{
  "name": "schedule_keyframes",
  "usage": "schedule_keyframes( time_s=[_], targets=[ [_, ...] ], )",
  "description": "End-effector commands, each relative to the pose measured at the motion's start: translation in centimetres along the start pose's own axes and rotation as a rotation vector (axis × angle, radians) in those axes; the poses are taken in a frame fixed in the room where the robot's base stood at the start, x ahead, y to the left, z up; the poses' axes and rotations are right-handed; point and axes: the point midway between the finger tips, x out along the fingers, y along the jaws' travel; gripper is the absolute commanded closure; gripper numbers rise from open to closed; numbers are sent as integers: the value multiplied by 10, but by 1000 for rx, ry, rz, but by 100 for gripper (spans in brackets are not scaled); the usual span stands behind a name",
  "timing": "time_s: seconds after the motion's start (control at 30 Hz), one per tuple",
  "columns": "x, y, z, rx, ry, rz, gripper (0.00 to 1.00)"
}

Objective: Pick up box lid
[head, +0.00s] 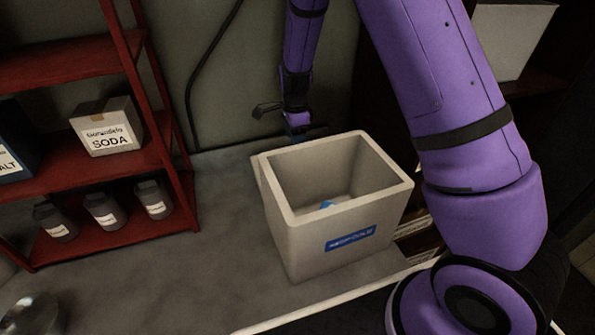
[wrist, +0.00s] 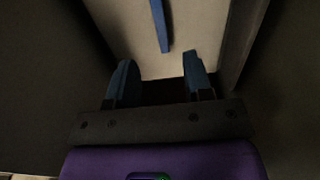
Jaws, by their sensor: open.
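A pale beige box (head: 335,224) with a blue label stands open-topped on the grey counter, and a small blue thing (head: 328,204) shows inside it. A thin pale edge (head: 262,178) shows along the box's back left side; it may be the lid standing against the box, mostly hidden. My gripper (head: 297,127) is just behind the box's back rim, pointing down. In the wrist view my gripper (wrist: 159,78) is open, with nothing between its blue fingertips. A pale panel (wrist: 195,25) with a blue strip lies beyond the fingertips; I cannot tell whether it is the lid.
A red shelf (head: 100,225) with a soda box (head: 106,126) and several dark bottles (head: 104,209) stands at left. A pale bin (head: 508,38) sits on a shelf at upper right. The wall is close behind my gripper. The counter left of the box is clear.

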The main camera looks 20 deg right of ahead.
Motion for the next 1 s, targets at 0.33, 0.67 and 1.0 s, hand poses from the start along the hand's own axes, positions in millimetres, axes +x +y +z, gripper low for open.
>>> schedule_keyframes(
  time_s=[0.33,0.67,1.0],
  targets=[
    [45,0,-1,-1,0,1,53],
    [68,0,-6,0,0,2,53],
    [101,0,-7,-2,0,0,53]
  ],
)
